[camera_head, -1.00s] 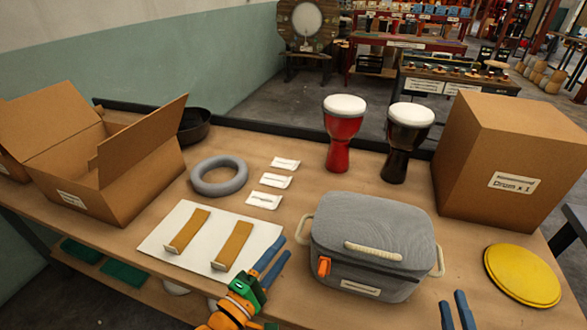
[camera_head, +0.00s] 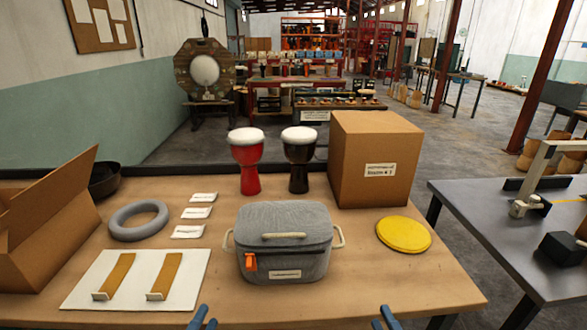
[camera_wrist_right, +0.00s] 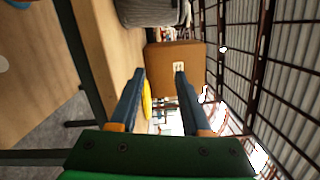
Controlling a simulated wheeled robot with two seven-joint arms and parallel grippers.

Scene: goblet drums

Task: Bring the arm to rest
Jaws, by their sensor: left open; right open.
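My left gripper (camera_head: 203,320) shows only as blue fingertips at the bottom edge of the head view, left of centre. It is open and holds nothing that I can see. My right gripper (camera_head: 382,320) shows as blue fingertips at the bottom edge, right of centre. In the right wrist view my right gripper (camera_wrist_right: 157,84) is open and empty, its two blue fingers apart. The cardboard box and yellow disc show beyond the fingers, not between them. Most of both arms is out of the head view.
The wooden table (camera_head: 370,270) holds a grey case (camera_head: 285,255), red drum (camera_head: 246,170), black drum (camera_head: 299,170), closed box (camera_head: 375,160), yellow disc (camera_head: 403,234), grey ring (camera_head: 138,220) and open box (camera_head: 45,230). A metal table (camera_head: 480,215) stands right.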

